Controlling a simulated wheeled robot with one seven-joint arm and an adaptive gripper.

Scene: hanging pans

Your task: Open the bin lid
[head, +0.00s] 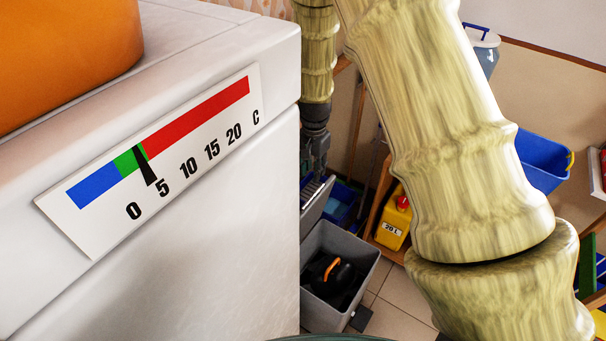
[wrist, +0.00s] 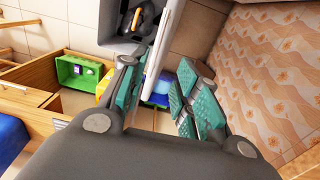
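The grey bin (head: 345,262) stands on the floor in the head view, left of my arm. Its mouth is uncovered, and a black item with an orange handle (head: 330,270) shows inside. The lid (head: 316,205) is a pale grey panel, tilted up at the bin's left side and partly hidden by the white appliance. In the wrist view the lid (wrist: 163,45) stands edge-on between the fingers of my gripper (wrist: 157,66), beside the bin (wrist: 112,42). The fingers are apart, with a gap at the right finger. I cannot tell whether the left finger touches the lid.
A white appliance (head: 225,230) with a temperature strip fills the left of the head view. A yellow container (head: 393,222) and a blue crate (head: 543,163) are to the right. A green crate (wrist: 82,73) and a patterned wall (wrist: 270,60) flank the gripper in the wrist view.

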